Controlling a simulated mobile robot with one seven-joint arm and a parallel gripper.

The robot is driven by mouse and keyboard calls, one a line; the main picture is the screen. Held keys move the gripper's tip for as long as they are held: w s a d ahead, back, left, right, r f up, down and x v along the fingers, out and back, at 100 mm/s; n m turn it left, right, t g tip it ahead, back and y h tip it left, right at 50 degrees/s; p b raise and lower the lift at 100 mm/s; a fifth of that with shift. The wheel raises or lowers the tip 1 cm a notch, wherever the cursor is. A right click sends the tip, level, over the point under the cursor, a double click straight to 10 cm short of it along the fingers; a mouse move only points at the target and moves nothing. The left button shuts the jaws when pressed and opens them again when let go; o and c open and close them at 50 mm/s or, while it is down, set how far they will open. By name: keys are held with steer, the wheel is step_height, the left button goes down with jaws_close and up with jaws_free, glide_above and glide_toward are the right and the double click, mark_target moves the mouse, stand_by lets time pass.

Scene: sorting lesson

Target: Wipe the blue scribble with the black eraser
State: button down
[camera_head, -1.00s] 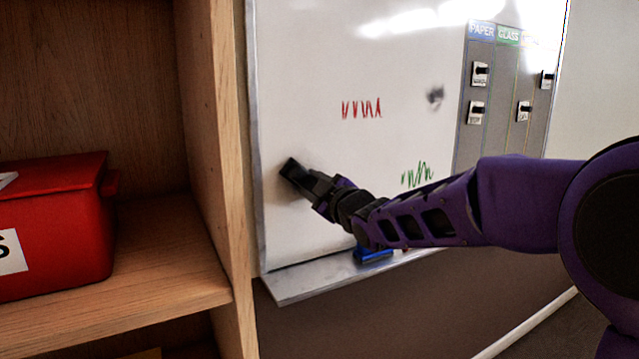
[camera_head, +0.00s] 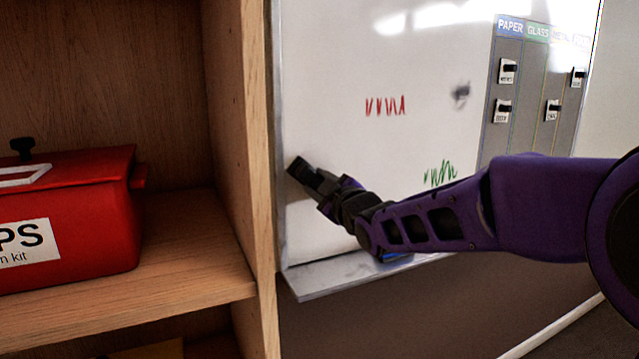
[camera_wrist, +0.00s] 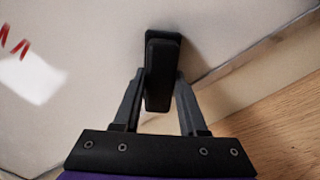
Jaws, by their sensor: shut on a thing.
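My gripper (camera_head: 322,183) is shut on the black eraser (camera_head: 300,170), near the whiteboard's left edge. In the wrist view the eraser (camera_wrist: 162,75) sits between the two fingers, its far end at or very near the board; contact is hard to tell. The whiteboard (camera_head: 335,60) carries a red scribble (camera_head: 385,106) above and right of the eraser and a green scribble (camera_head: 440,174) further right. I see no blue scribble; my arm hides part of the lower board.
A wooden shelf (camera_head: 228,140) with a red box (camera_head: 90,215) stands close on the left. The board's tray (camera_head: 325,275) runs below, with a blue thing (camera_head: 397,257) mostly behind my arm. A grey smudge (camera_head: 461,95) and a sorting panel (camera_head: 525,90) are at right.

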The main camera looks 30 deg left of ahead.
steer(key=shift+v, duration=2.9)
steer(key=shift+d, duration=0.15)
steer(key=shift+v, duration=1.35)
